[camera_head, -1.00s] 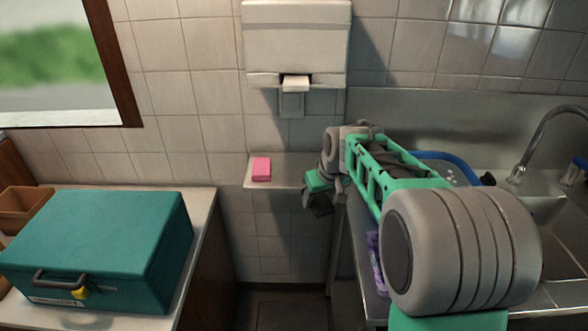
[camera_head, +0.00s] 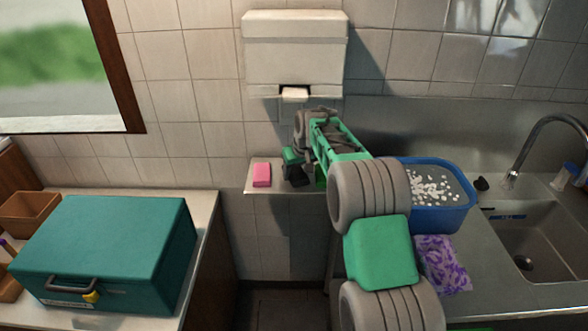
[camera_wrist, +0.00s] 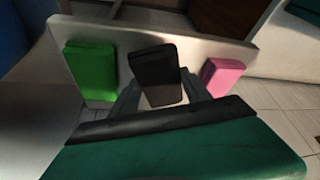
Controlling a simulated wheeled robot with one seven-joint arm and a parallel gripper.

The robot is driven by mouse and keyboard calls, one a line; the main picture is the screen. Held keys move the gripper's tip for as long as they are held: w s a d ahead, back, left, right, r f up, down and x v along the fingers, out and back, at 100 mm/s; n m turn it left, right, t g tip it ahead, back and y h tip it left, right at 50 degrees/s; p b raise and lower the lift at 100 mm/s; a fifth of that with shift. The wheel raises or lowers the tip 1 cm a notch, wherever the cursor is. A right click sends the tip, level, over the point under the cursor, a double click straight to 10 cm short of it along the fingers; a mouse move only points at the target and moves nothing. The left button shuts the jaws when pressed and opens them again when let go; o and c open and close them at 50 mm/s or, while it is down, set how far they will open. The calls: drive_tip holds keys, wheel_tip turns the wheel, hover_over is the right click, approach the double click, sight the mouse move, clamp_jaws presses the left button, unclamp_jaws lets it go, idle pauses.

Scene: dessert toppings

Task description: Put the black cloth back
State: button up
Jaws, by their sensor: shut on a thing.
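The black cloth (camera_wrist: 155,75) is a small dark block between the fingers of my gripper (camera_wrist: 158,96) in the wrist view. My gripper is shut on it. In the head view my gripper (camera_head: 297,172) is at the small white wall shelf (camera_head: 262,188), right of the pink block (camera_head: 262,174). In the wrist view the cloth is over the shelf (camera_wrist: 205,45), between a green block (camera_wrist: 91,72) on the left and the pink block (camera_wrist: 224,77) on the right. I cannot tell whether the cloth touches the shelf.
A paper dispenser (camera_head: 294,50) hangs above the shelf. A blue tub (camera_head: 437,213) of water with white bits and a purple patterned cloth (camera_head: 440,262) are on the steel counter beside the sink (camera_head: 545,240). A teal box (camera_head: 105,245) sits on the left counter.

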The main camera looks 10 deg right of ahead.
drive_tip(key=shift+w+a+f+p, duration=0.15)
drive_tip(key=shift+w+f+p, duration=0.25)
drive_tip(key=shift+w, duration=0.2)
drive_tip(key=shift+w+a+f+p, duration=0.1)
drive_tip(key=shift+w+f+p, duration=0.25)
drive_tip(key=shift+w, duration=0.25)
drive_tip(key=shift+s, duration=0.1)
drive_tip(key=shift+f, duration=0.1)
